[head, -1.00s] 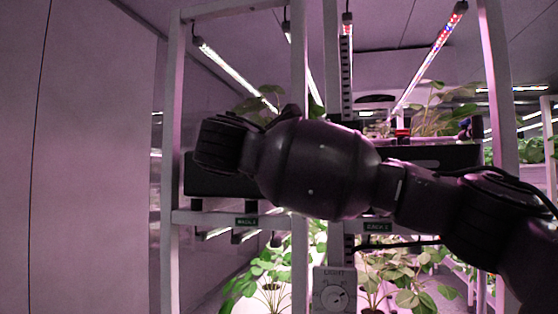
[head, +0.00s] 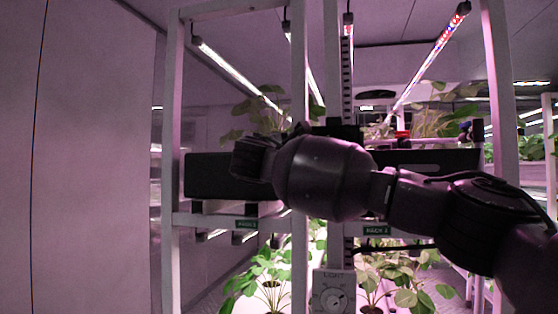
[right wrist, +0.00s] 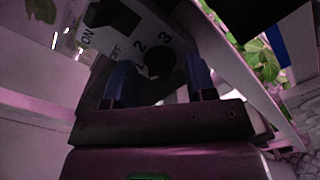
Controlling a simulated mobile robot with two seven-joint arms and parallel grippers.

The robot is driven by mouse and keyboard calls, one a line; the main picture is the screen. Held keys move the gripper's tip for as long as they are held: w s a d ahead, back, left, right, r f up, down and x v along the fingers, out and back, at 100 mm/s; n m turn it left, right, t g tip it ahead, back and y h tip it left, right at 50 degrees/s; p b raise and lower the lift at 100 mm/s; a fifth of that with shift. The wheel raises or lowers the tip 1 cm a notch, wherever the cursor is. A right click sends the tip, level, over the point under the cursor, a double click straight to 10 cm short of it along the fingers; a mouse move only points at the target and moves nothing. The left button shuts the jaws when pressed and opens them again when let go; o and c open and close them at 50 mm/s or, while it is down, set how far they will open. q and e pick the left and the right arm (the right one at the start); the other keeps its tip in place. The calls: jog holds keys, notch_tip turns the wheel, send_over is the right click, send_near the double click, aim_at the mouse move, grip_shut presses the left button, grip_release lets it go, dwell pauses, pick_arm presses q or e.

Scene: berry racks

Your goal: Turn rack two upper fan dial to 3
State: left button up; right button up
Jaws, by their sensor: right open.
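In the right wrist view a pale control plate (right wrist: 191,36) carries a switch (right wrist: 111,24) marked ON and the printed numbers 2 and 3. A dark round dial (right wrist: 158,62) sits beside these numbers; its pointer is too dark to read. My right gripper (right wrist: 160,76) is open, with one bluish finger on each side of the dial. I cannot tell whether the fingers touch it. In the head view my right arm crosses in front of the rack (head: 303,80) and hides this plate and the fingertips. My left gripper is not in view.
A plate marked LIGHT (head: 333,292) with a round knob is low on the central post. Leafy plants (head: 265,272) fill the lower shelf. A plain wall (head: 90,160) stands at the left.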

jog(key=shift+w, duration=0.2)
jog(key=c, duration=0.9)
jog(key=shift+c, duration=0.2)
